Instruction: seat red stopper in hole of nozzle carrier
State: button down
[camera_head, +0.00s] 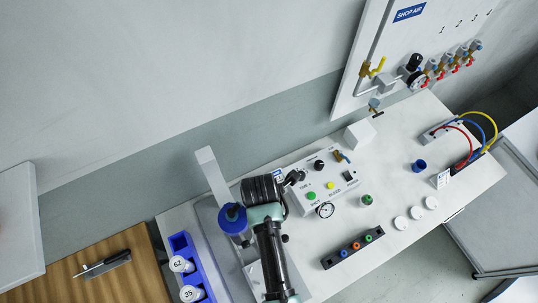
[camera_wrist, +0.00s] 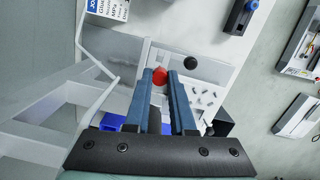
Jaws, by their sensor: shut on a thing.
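The red stopper (camera_wrist: 160,75) is between the tips of my gripper's two blue fingers in the wrist view. My gripper (camera_wrist: 160,80) is shut on it, and the stopper is in front of a pale panel. In the head view my arm hides the fingertips and the stopper. A dark bar with blue, orange and green pieces (camera_head: 338,257), which looks like the nozzle carrier, lies on the bench right of my arm. Part of a similar dark bar with a blue piece shows at the top of the wrist view (camera_wrist: 238,17). I cannot make out an empty hole.
A black knob (camera_wrist: 191,63) is just right of the fingertips, above a tray of small pale parts (camera_wrist: 194,90). A blue rack with numbered white containers (camera_head: 185,246) stands at the left. A control box (camera_head: 330,186) with buttons and a gauge stands behind the dark bar.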

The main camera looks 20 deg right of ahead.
jog(key=shift+f+b, duration=2.35)
jog(key=shift+b, duration=0.05)
jog(key=shift+r+p, duration=0.1)
jog(key=shift+p, duration=0.9)
jog(key=shift+f, duration=0.2)
dwell(0.3)
jog(key=shift+f+b, duration=1.45)
jog(key=shift+f, duration=0.6)
jog(key=c, duration=0.7)
grip_release()
jog(key=shift+r, duration=0.1)
